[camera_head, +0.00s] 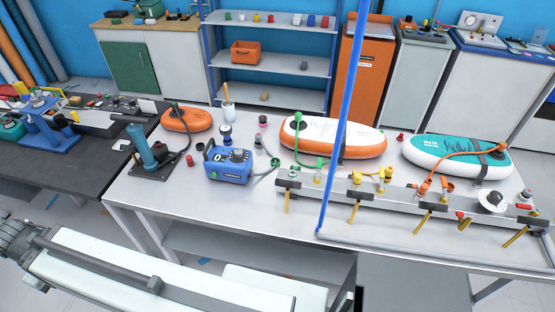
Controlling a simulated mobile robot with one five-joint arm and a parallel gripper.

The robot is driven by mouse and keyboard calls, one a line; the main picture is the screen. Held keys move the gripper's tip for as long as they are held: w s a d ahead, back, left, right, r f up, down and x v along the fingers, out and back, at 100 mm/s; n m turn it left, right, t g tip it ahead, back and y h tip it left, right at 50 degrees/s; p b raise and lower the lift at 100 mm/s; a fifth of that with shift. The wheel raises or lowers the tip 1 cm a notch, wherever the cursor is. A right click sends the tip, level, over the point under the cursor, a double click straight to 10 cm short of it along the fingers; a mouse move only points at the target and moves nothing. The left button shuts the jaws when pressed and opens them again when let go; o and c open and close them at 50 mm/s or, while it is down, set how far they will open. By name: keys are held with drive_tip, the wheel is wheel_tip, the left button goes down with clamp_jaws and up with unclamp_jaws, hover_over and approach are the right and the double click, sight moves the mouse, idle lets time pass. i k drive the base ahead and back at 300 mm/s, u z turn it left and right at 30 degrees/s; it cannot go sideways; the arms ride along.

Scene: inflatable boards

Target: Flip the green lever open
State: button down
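A long grey rail (345,195) with several coloured valves lies along the front right of the light workbench. At its left end are green fittings, and a small upright green part (318,174) there looks like the green lever. It is too small to tell whether it is open or shut. A green hose (299,140) runs from this end up to the white and orange board (345,139). My gripper is not in view. A pale arm part of mine crosses the lower left, well apart from the rail.
A blue upright pole (343,110) crosses the view just right of the green fittings. A blue pump box (228,164) stands left of the rail. A teal board (457,156) lies behind its right half. Yellow, orange and red valves sit further right. Clear bench lies front left.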

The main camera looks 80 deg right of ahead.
sight(318, 166)
drive_tip(key=u, duration=0.1)
drive_tip(key=i, duration=0.5)
drive_tip(key=z, duration=3.55)
drive_tip(key=i, duration=0.5)
drive_tip(key=u, duration=0.15)
drive_tip(key=k, duration=0.45)
drive_tip(key=u, duration=2.25)
